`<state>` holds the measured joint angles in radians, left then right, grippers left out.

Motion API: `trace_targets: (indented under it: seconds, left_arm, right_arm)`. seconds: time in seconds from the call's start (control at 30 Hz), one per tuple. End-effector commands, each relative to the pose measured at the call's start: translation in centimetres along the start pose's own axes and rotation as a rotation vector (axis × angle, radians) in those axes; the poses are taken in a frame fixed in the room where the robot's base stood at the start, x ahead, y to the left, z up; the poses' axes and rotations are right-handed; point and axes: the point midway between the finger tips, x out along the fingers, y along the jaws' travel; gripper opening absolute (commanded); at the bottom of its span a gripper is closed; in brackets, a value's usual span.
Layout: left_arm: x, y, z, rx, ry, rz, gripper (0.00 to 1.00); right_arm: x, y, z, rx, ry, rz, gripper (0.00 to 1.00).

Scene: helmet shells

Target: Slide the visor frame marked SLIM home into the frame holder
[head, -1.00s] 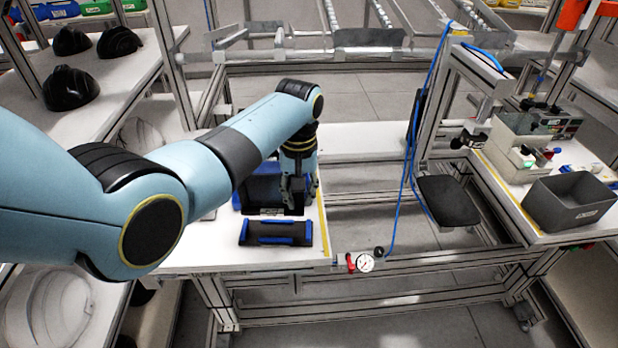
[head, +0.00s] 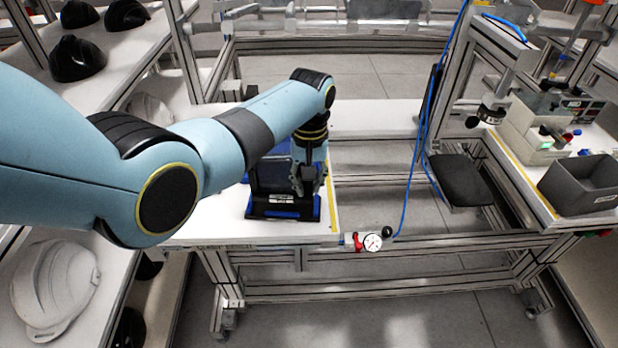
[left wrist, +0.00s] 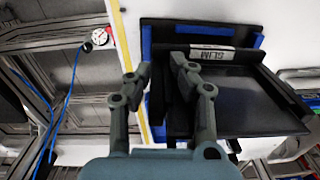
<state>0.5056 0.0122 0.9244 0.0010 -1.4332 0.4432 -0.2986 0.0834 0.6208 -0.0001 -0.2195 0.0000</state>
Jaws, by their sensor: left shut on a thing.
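The visor frame marked SLIM is a dark, flat tray-like piece (left wrist: 245,95), its label readable in the left wrist view. It also shows in the head view (head: 270,176), partly behind my arm. My left gripper (head: 308,180) is shut on the frame's side edge; its two fingers show in the left wrist view (left wrist: 160,72). The frame holder, black with blue strips (head: 285,211), lies at the table's front; its blue edge shows in the left wrist view (left wrist: 205,30). The frame is over or against the holder; I cannot tell how deep it sits. My right gripper is out of view.
A white table (head: 210,228) with a yellow edge line carries the holder. A pressure gauge (head: 372,242) and a blue hose (head: 418,140) are right of it. A grey bin (head: 582,185) stands on the right bench; dark helmet shells (head: 76,58) sit at upper left.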

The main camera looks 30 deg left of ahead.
Motion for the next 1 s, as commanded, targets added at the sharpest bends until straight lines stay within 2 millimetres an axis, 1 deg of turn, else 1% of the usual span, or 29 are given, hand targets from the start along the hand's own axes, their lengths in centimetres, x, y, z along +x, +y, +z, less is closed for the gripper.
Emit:
trace_targets:
  seconds: [0.03,0.2,0.73,1.0]
  left_arm:
    - [0.7,0.03,-0.02,0.0,0.0,0.0,0.0]
    - [1.35,0.05,-0.03,0.0,0.0,0.0,0.0]
    - [1.32,0.04,-0.01,0.0,0.0,0.0,0.0]
    - [1.27,0.03,0.03,0.0,0.0,-0.005,0.0]
  right_arm:
    - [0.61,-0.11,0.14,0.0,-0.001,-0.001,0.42]
    - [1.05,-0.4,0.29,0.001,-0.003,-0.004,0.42]
    - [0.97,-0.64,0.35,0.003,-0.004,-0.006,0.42]
    - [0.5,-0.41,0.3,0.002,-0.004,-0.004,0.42]
